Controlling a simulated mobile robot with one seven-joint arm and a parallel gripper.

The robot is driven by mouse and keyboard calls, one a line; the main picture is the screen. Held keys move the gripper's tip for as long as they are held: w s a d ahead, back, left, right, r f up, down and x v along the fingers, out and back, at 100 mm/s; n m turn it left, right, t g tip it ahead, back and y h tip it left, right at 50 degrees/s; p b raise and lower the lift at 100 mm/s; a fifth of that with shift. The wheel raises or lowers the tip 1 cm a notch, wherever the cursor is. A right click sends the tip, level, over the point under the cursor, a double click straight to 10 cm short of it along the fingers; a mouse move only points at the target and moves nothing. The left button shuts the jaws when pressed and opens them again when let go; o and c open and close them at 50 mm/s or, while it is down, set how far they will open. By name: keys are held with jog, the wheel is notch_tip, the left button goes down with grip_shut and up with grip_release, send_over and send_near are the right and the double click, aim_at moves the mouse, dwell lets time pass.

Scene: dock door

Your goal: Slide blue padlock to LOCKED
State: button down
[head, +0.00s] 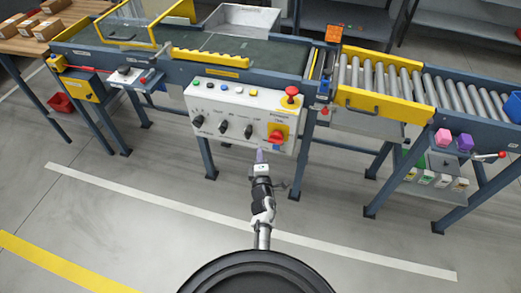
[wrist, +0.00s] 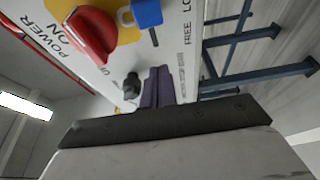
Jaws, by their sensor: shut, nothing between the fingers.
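The blue padlock (wrist: 147,13) sits on the white control panel beside the yellow plate of the red power switch (wrist: 92,35), at the top of the wrist view. A short dark slot shows just below it, alongside the FREE lettering. The other label is cut off after "LO", so I cannot tell the padlock's exact setting. In the head view the padlock is too small to make out by the red switch (head: 278,137). My gripper (head: 259,154) is at the panel's lower edge, below and left of the switch. Its purple fingers (wrist: 157,85) are shut and empty, apart from the padlock.
The panel (head: 210,98) carries several black knobs, coloured buttons and a red emergency button (head: 291,94). A small black knob (wrist: 132,84) is close beside my fingers. A roller conveyor (head: 385,80) stands at right. The floor in front is clear.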

jog(key=s, duration=0.6)
jog(key=shift+s, duration=0.25)
jog(key=shift+d+r, duration=0.1)
